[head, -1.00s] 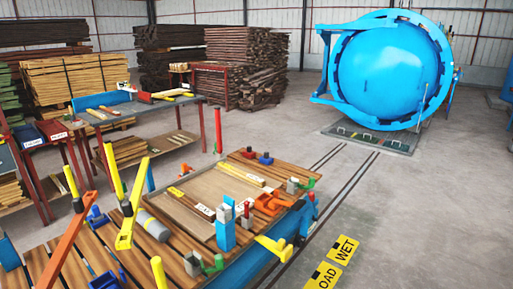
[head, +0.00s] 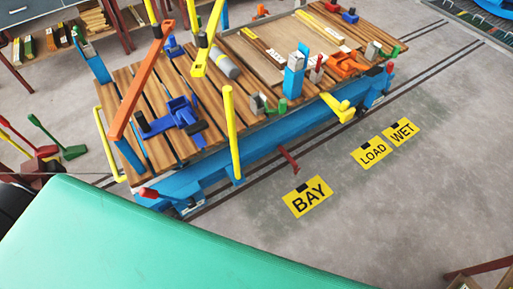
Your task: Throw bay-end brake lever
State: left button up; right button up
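The blue cart (head: 262,148) with a slatted wooden deck stands on floor rails. At its near end, toward the BAY floor sign (head: 307,197), a short lever with a red grip (head: 149,192) sticks out low at the corner. A similar red-tipped part (head: 389,68) shows at the far end. A dark red bar (head: 288,158) also juts from the cart's side near the BAY sign. I cannot tell for certain which of these is the bay-end brake lever. Neither of my grippers is in view.
A large teal surface (head: 160,245) fills the lower left. Red and green levers (head: 50,137) stand at the left.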

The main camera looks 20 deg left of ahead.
aim_at(145, 191)
jog(key=k+l+u, duration=0.1)
jog(key=u, duration=1.6)
jog(key=j, duration=0.1)
jog(key=k+u, duration=0.05)
